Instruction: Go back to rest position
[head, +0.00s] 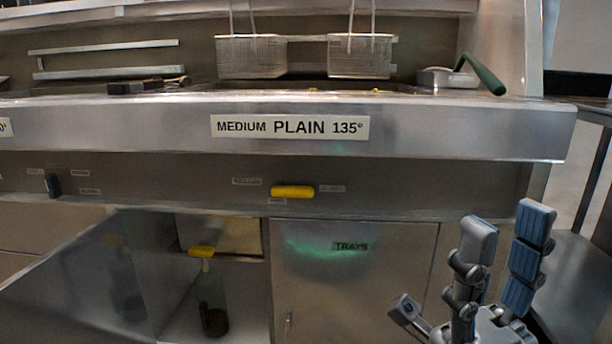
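My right gripper (472,262) is at the lower right of the head view, in front of the fryer's lower cabinet. Its blue-grey fingers point up and stand apart from the shorter finger on the left. It is open, and nothing shows between the fingers. My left gripper is not in view.
The fryer's steel front edge (430,128) runs across the view, labelled "MEDIUM PLAIN 135°". Two wire baskets (252,57) (360,56) hang behind it, and a green-handled tool (482,74) lies at right. Below are a yellow handle (292,191), a closed "TRAYS" door (350,285) and an open compartment at left.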

